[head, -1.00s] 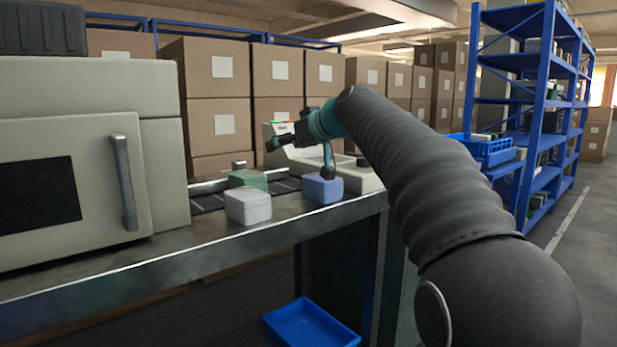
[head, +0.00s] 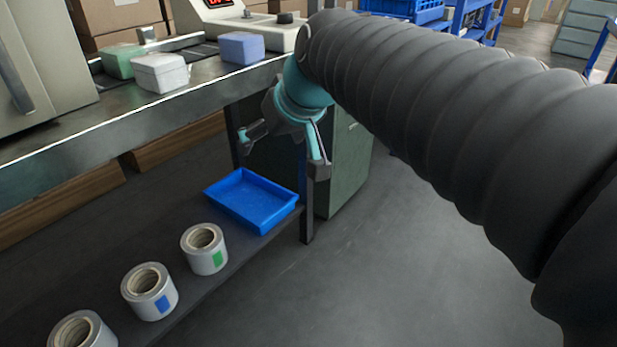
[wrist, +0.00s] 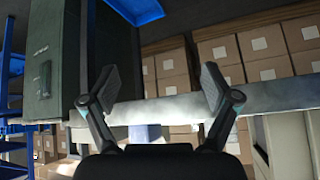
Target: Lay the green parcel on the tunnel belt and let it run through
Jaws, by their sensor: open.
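The green parcel (head: 122,60) is at the upper left of the head view. It appears to rest on the dark slatted belt (head: 108,83), with its near side partly hidden by a white parcel (head: 160,73). A blue parcel (head: 242,48) sits to the right on the metal bench. My gripper (head: 282,152) is open and empty, in front of and below the bench edge, apart from all parcels. Its spread fingers also show in the wrist view (wrist: 158,88), with nothing between them. No green parcel is visible in the wrist view.
The metal bench edge (head: 120,127) lies between my gripper and the parcels. Below are a blue tray (head: 292,210) and several film rolls, one with a green label (head: 204,248), one with a blue label (head: 150,291). A green cabinet (head: 345,165) stands right. Open floor lies front right.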

